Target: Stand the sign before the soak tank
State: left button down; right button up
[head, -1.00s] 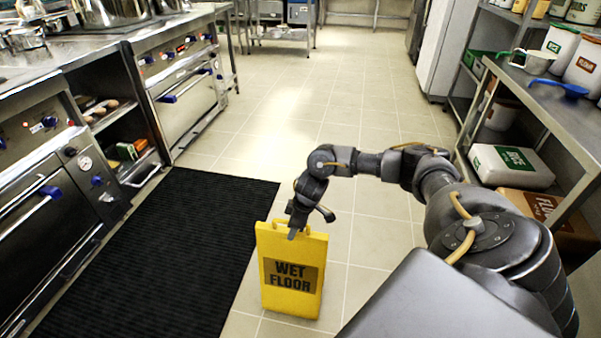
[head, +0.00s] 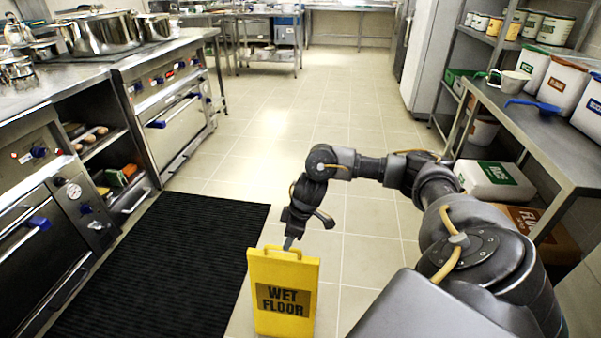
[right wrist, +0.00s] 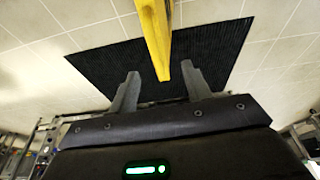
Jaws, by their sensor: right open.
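The yellow wet floor sign (head: 284,288) stands upright on the tiles at the right edge of the black mat, in the lower middle of the head view. My right gripper (head: 289,243) is just above the sign's top edge, fingers pointing down. In the right wrist view the two fingers of my right gripper (right wrist: 162,85) are spread apart, with the sign's yellow edge (right wrist: 158,35) beyond and between them, not gripped. My left gripper is not in view. I see nothing that I can name surely as the soak tank.
The black mat (head: 150,265) lies left of the sign. Steel ovens (head: 175,125) line the left side. A steel shelf (head: 535,130) with tubs and sacks stands at the right. The tiled aisle (head: 285,120) ahead is clear.

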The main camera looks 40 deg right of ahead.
jog(key=s+a+f+n+t+y, duration=0.1)
jog(key=s+a+f+t, duration=0.15)
jog(key=a, duration=0.95)
jog(key=s+a+f+t+y, duration=0.1)
jog(key=a+t+y, duration=0.15)
jog(key=a, duration=0.85)
jog(key=s+d+f+m+g+h, duration=0.2)
jog(key=s+d+m, duration=0.1)
jog(key=s, duration=0.7)
jog(key=s+d+f+m+g+h, duration=0.2)
jog(key=s+d+m+h, duration=0.1)
jog(key=s, duration=0.7)
jog(key=shift+s+d, duration=0.15)
jog(key=shift+d, duration=0.55)
jog(key=shift+f, duration=0.1)
